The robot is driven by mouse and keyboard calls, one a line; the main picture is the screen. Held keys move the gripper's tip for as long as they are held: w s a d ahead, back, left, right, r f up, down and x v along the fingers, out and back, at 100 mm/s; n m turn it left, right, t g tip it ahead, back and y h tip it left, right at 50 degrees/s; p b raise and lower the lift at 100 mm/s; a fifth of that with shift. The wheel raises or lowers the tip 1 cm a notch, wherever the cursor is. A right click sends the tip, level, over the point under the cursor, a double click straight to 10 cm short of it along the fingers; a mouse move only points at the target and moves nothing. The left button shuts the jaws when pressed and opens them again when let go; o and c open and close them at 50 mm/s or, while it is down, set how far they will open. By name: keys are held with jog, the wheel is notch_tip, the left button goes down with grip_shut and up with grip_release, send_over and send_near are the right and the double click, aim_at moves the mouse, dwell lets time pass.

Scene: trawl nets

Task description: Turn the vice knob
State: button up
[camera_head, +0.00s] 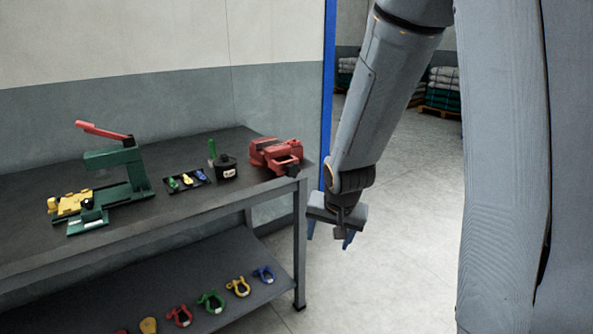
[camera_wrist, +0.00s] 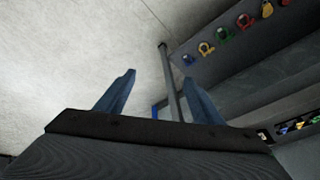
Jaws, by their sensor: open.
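A red vice (camera_head: 276,156) sits at the right end of the dark workbench (camera_head: 215,200), near its corner. The vice's knob is too small to make out clearly. My gripper (camera_head: 331,238) hangs beside the bench, to the right of and below the vice, with its blue fingers pointing down and apart. In the wrist view my gripper (camera_wrist: 160,95) is open and empty, with floor and the bench leg between and beyond the fingers. The vice does not show in the wrist view.
On the bench stand a green press (camera_head: 122,165) with a red lever, a small tray (camera_head: 187,181) and a black box (camera_head: 223,168). Coloured shackles lie on the lower shelf (camera_head: 225,290). A blue post (camera_head: 328,80) rises behind my arm. The floor (camera_head: 400,230) around my gripper is clear.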

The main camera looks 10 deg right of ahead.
jog(key=w+d+m+t+p, duration=0.2)
jog(key=w+m+t, duration=0.3)
jog(key=w, duration=0.9)
jog(key=m+t+y+p, duration=0.5)
jog(key=m+t+y, duration=0.2)
jog(key=m, duration=0.5)
send_near(294, 171)
jog(key=w, duration=0.2)
jog(key=x, duration=0.4)
jog(key=p+x, duration=0.1)
jog(key=x, duration=0.2)
jog(key=shift+s+a+f, duration=0.1)
jog(key=shift+a, duration=0.15)
jog(key=c, duration=1)
